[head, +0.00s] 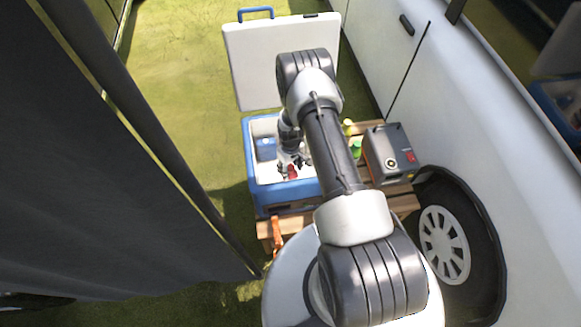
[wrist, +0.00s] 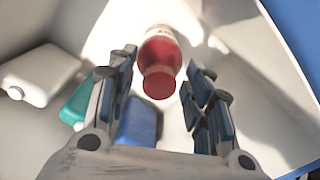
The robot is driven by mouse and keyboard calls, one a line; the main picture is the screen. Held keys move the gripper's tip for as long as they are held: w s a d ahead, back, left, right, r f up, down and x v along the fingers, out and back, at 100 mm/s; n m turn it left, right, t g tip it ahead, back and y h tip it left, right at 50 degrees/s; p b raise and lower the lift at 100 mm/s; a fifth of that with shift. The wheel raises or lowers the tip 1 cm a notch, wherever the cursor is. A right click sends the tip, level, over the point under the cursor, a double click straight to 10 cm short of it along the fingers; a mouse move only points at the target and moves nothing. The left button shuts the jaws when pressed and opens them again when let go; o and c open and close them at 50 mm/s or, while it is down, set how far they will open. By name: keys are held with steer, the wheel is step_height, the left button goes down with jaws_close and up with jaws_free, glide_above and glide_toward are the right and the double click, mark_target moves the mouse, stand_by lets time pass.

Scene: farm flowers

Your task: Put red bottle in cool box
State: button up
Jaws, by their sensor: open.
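The red bottle (wrist: 160,62) is inside the cool box, its red cap towards the wrist camera and its paler far end at the top of the wrist view. It shows as a small red patch in the head view (head: 292,172). The cool box (head: 288,194) is blue outside and white inside, with its white lid (head: 255,65) standing open behind it. My gripper (wrist: 163,67) is open, its fingers apart on either side of the bottle, with gaps visible. In the head view my gripper (head: 289,160) is down in the box, partly hidden by my arm.
A white container (wrist: 40,75), a teal item (wrist: 76,102) and a blue item (wrist: 138,122) lie in the box. A grey appliance (head: 390,152) and a green bottle (head: 355,149) stand on the wooden table (head: 402,203). A white van (head: 470,110) stands right; dark fabric (head: 80,160) hangs left.

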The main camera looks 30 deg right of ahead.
steer(key=s+a+r+m+t+p, duration=0.1)
steer(key=a+r+p, duration=0.15)
steer(key=r, duration=2.05)
steer(key=s+a+r+t+p, duration=0.1)
steer(key=a+r, duration=0.2)
steer(key=r, duration=1.9)
steer(key=s+a+r+t, duration=0.1)
steer(key=s+a+r, duration=0.1)
steer(key=s+r, duration=0.5)
steer(key=s+a+r+m+t, duration=0.1)
steer(key=s+a+r, duration=0.2)
steer(key=s+r, duration=0.4)
steer(key=s, duration=0.8)
steer(key=shift+s+a+r+t, duration=0.2)
steer(key=shift+s+a+t, duration=0.05)
steer(key=shift+s+t, duration=0.1)
